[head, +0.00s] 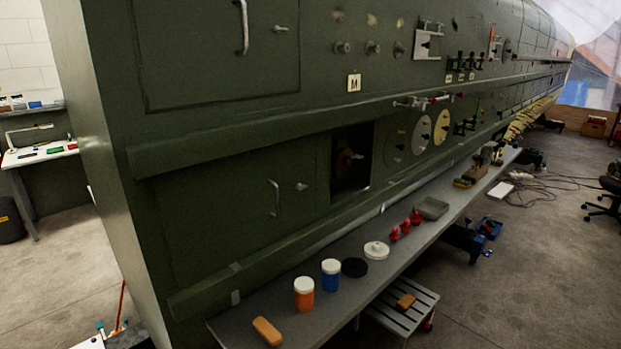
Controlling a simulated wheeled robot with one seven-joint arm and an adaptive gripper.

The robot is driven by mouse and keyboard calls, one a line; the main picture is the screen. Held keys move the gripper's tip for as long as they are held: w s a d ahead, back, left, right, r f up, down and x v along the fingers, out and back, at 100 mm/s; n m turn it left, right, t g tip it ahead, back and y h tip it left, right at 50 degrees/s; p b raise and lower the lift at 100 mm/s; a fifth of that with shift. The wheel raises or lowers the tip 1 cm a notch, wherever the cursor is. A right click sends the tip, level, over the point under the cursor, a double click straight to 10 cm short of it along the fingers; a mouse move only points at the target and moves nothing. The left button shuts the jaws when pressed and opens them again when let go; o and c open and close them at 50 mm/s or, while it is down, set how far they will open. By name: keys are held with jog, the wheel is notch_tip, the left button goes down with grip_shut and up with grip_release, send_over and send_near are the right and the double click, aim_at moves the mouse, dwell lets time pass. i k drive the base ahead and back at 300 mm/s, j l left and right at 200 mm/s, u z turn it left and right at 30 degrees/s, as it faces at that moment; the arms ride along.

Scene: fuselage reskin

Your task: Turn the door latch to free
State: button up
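The dark green fuselage side shows two door panels. The upper door (200,60) has a silver bar handle (243,27) and a small latch (281,28) to the right of it. The lower door (225,215) has a curved handle (274,198) and a small latch (301,186) at its upper right. Both doors look shut against the skin. I cannot tell which latch is the task's, and the latches are too small to read their turn clearly. My gripper does not show in the head view.
A grey shelf (335,302) runs along the fuselage below the doors. It bears an orange jar (304,295), a blue jar (331,276), a tan block (267,331) and red pieces (405,226). A slatted step (400,318) stands under it.

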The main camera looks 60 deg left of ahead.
aim_at(300, 188)
jog(key=i+u, duration=0.25)
jog(key=u, duration=0.2)
jog(key=i+l+u, duration=0.25)
jog(key=u, duration=0.2)
jog(key=i+l+u, duration=0.2)
jog(key=u, duration=0.25)
jog(key=i+l+u, duration=0.2)
jog(key=l+u, duration=0.2)
